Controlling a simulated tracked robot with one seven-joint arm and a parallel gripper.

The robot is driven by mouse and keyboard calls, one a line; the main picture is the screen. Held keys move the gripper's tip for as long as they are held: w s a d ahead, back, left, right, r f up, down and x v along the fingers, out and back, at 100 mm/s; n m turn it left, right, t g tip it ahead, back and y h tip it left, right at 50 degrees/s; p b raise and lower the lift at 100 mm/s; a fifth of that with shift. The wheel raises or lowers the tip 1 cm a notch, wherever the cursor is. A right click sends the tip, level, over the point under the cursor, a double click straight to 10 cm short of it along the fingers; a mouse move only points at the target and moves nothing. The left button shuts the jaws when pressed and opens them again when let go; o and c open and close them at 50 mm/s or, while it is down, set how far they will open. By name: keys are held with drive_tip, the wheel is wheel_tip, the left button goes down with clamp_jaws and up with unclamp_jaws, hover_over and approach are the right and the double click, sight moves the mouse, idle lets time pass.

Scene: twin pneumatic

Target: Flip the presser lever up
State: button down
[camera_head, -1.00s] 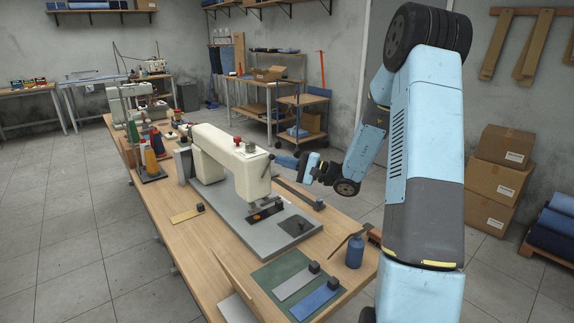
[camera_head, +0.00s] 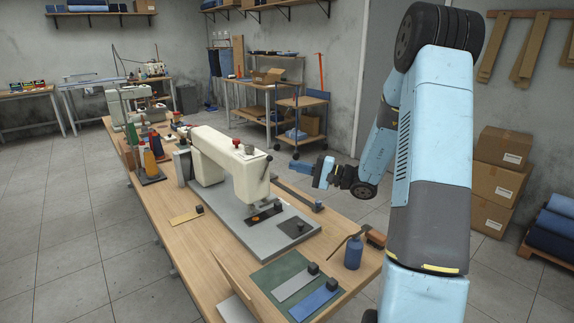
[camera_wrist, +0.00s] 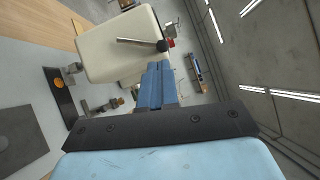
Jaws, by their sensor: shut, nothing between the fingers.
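The cream sewing machine (camera_head: 222,160) stands on a grey plate on the wooden table. A thin grey lever (camera_wrist: 138,42) with a dark round knob lies across the end of its head in the wrist view; I take it for the presser lever. Its dark knob also shows small at the head's right edge in the head view (camera_head: 270,158). My gripper (camera_head: 293,167) is to the right of the machine head, pointing at it, with a gap. In the wrist view its blue fingers (camera_wrist: 158,72) are together and empty, just below the knob. Whether they touch it cannot be told.
A blue bottle (camera_head: 354,252) stands at the table's right edge. A green mat (camera_head: 268,279) with grey and blue strips lies in front of the machine. Thread cones (camera_head: 149,163) stand behind left. Free space lies right of the machine head.

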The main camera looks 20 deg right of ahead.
drive_tip(key=v, duration=0.9)
drive_tip(key=s+a+r+n+g+h, duration=0.3)
drive_tip(key=s+a+g, duration=0.2)
drive_tip(key=s+a, duration=0.25)
drive_tip(key=s+a+r+n+g+h, duration=0.3)
drive_tip(key=s+a+g, duration=0.2)
drive_tip(key=s+a, duration=0.25)
drive_tip(key=s+d+r+n+t+h, duration=0.1)
drive_tip(key=s+d+r+t+h, duration=0.1)
drive_tip(key=s+r+h, duration=0.2)
drive_tip(key=s+d+r+n+t+h, duration=0.1)
drive_tip(key=s+d+r+t+h, duration=0.1)
drive_tip(key=s+h, duration=0.4)
drive_tip(key=s+r+t, duration=0.1)
drive_tip(key=s+r, duration=0.1)
drive_tip(key=s, duration=0.1)
drive_tip(key=shift+s+d, duration=0.25)
